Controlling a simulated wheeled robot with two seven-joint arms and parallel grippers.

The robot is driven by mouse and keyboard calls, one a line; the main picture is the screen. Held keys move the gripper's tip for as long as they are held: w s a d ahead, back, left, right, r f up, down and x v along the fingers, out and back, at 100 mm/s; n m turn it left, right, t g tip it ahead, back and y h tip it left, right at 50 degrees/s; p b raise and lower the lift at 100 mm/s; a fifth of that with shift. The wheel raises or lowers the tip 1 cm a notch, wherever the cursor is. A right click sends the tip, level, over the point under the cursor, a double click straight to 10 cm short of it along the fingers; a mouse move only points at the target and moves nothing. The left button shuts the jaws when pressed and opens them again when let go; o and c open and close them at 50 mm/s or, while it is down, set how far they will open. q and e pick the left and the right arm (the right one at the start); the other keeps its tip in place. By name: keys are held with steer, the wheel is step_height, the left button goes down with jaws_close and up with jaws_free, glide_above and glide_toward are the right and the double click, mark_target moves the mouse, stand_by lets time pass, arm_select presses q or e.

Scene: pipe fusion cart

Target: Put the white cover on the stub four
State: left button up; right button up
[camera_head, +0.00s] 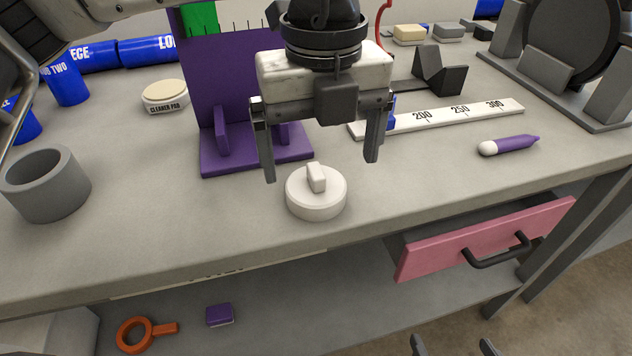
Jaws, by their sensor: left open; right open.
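The white cover (316,203), a round disc with a raised grip bar, lies flat near the table's front edge. My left gripper (320,172) is open just above and behind it, with one finger on each side and apart from it. My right gripper (452,346) shows only as two spread fingertips at the bottom edge; it is open and empty. A blue stub (67,82) at the far left reads "UB TWO". Another blue stub (22,124) is cut by the left edge and partly hidden by an arm link. I cannot read "four" on any stub.
A grey ring cup (46,186) stands front left. A purple stand (225,80) is behind the cover. A white ruler (455,117), purple marker (509,145) and grey machine (600,100) are right. A pink-front drawer (490,238) juts out below.

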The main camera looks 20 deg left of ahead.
mark_target(318, 174)
arm_select(q)
steer(key=f, duration=0.4)
steer(key=shift+a+f, duration=0.25)
steer(key=shift+f, duration=0.15)
steer(key=c, duration=1)
steer(key=shift+r, duration=0.1)
steer(key=shift+c, duration=0.2)
